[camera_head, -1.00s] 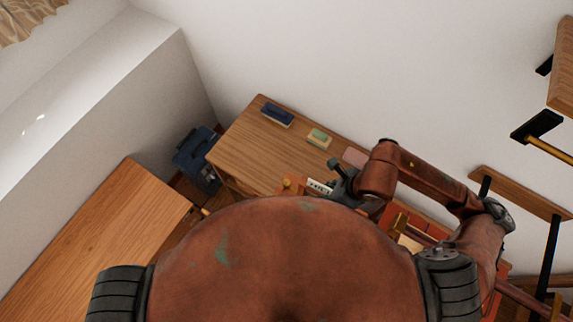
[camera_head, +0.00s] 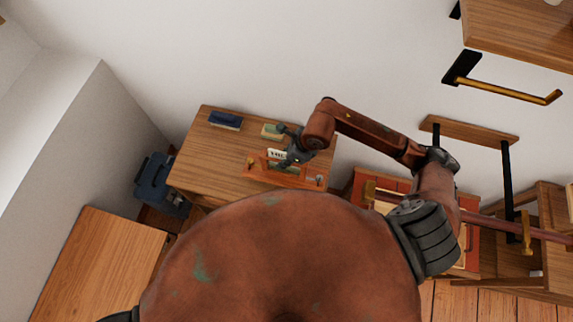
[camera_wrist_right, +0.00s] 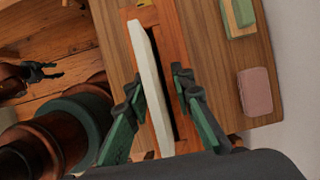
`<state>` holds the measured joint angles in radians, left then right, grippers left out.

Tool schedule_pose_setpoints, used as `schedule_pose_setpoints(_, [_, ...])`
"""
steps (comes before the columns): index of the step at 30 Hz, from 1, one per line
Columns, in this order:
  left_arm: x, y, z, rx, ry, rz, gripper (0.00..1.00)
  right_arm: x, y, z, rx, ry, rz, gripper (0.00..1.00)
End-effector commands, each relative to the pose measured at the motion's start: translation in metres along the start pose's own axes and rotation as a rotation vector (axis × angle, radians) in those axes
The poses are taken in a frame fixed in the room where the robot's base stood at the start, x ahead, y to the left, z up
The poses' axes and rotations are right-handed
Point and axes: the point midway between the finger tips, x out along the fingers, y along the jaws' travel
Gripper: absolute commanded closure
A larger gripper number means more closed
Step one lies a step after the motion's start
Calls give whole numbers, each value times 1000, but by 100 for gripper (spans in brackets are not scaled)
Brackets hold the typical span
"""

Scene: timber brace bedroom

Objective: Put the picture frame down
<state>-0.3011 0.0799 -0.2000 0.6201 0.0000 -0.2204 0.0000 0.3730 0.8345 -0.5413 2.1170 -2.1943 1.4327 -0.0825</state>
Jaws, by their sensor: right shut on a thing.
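The picture frame (camera_head: 277,154) is a small pale panel with dark lettering, partly hidden by my right gripper (camera_head: 292,155). In the right wrist view the frame (camera_wrist_right: 148,75) stands on edge as a thin white slab between the green-padded fingers of that gripper (camera_wrist_right: 158,95). The right gripper is shut on it, over an orange wooden holder (camera_head: 270,179) on the desk (camera_head: 205,160). I cannot tell whether the frame's lower edge touches the holder. My left gripper (camera_wrist_right: 42,73) shows small in the right wrist view, with its fingers apart and empty.
A dark blue block (camera_head: 225,120) and a green-and-tan block (camera_head: 272,131) lie along the desk's back. A pink block (camera_wrist_right: 255,92) lies near the wall side. A blue case (camera_head: 158,183) stands left of the desk. Wooden shelves (camera_head: 470,130) project from the wall at right.

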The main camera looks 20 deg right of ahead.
Motion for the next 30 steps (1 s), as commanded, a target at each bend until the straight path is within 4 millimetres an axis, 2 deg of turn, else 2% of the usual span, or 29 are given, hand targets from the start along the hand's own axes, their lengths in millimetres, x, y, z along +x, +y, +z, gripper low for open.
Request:
schedule_pose_setpoints(6, [-1,0,-2,0,3,0,60,21,-16,2,0,-8,-1,100])
schedule_pose_setpoints(14, [-1,0,-3,1,3,0,60,31,-22,2,-1,-8,-1,100])
schedule_pose_setpoints(21, [-6,-1,-4,0,5,-1,60,56,-22,-8,0,-7,0,100])
schedule_pose_setpoints(30, [-6,-1,-3,0,4,-1,60,60,-23,-9,-2,-8,-2,100])
